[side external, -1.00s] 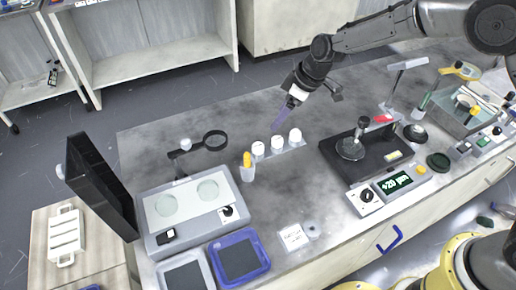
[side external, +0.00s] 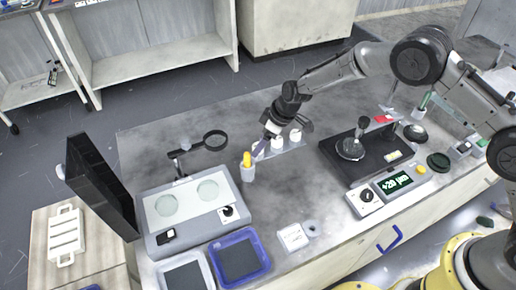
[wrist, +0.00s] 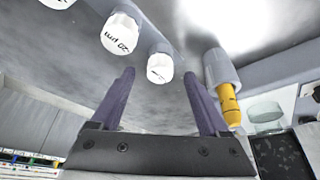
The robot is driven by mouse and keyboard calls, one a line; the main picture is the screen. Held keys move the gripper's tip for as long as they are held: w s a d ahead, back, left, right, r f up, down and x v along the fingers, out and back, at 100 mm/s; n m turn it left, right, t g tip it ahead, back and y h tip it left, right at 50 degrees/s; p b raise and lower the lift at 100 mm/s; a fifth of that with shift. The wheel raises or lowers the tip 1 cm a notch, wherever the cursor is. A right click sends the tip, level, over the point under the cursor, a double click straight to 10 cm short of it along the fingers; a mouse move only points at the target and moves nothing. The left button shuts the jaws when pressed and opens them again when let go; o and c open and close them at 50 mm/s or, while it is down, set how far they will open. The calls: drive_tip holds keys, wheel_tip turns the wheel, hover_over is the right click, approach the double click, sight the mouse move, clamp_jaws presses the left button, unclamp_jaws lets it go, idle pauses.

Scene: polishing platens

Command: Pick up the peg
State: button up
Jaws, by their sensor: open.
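A yellow peg-like piece (side external: 247,159) stands upright in a grey cup (side external: 248,174) on the bench. In the wrist view the yellow piece (wrist: 228,103) and the cup (wrist: 220,70) are at right, just outside my right finger. My gripper (side external: 257,152) has purple fingers and is low over the bench, beside the yellow piece and the end of the row of white bottles. In the wrist view my gripper (wrist: 158,73) is open with nothing held. It partly hides the nearest white bottle in the side view. No other piece is clearly a peg.
White capped bottles (side external: 277,142) stand in a row close to my gripper. A magnifier (side external: 214,140) and a grey station with two discs (side external: 165,229) lie left. A black-based gauge (side external: 368,160) is at right. The bench middle in front is mostly clear.

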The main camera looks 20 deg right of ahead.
drive_tip(key=shift+x, duration=0.8)
drive_tip(key=shift+c, duration=0.3)
clamp_jaws()
drive_tip(key=shift+r, duration=0.1)
